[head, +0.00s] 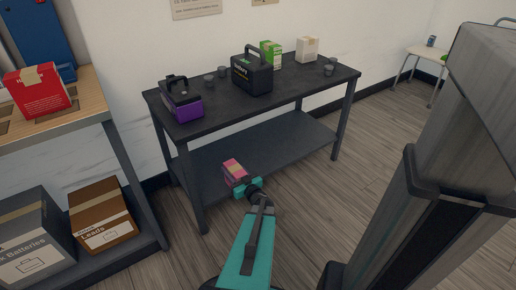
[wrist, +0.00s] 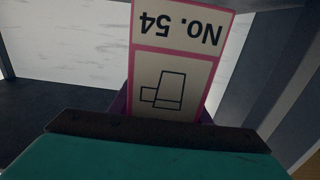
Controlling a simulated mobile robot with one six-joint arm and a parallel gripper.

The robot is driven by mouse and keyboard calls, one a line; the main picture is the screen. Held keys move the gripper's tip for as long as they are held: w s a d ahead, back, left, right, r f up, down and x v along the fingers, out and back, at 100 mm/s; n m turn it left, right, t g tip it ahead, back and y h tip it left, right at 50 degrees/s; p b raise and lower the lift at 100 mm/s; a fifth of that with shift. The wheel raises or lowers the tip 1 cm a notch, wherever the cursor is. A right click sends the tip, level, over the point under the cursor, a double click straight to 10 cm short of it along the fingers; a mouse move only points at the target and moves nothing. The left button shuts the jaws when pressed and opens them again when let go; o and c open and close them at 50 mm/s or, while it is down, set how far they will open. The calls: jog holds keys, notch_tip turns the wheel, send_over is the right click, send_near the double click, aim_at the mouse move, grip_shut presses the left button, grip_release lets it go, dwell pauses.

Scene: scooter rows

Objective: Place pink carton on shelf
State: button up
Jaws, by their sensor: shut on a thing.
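The pink carton (head: 233,170) is held in my gripper (head: 240,186) in front of the dark table. In the head view it appears over the table's lower shelf (head: 290,140); whether it touches that shelf I cannot tell. In the wrist view the carton (wrist: 173,62) shows a pale label with a pink border, upside-down "No. 54" and a box drawing. My gripper is shut on the carton; its fingertips are mostly hidden. The lower shelf looks bare.
The table top (head: 215,108) bears a purple-and-black case (head: 182,104), a black battery (head: 252,75), a green carton (head: 271,54), a cream carton (head: 307,49) and several small cups. A left rack holds a red carton (head: 39,90), a brown box (head: 102,216) and a dark box (head: 30,240).

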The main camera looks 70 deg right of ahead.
jog(key=shift+w, duration=0.15)
jog(key=w+d+f+b, duration=0.1)
jog(key=w+d+b, duration=0.4)
jog(key=w, duration=0.9)
jog(key=shift+w+d+f, duration=0.2)
jog(key=shift+d, duration=0.3)
jog(key=shift+f, duration=0.15)
jog(key=shift+f+b, duration=1.35)
jog(key=shift+f, duration=0.3)
jog(key=shift+f, duration=0.15)
jog(key=o, duration=1.2)
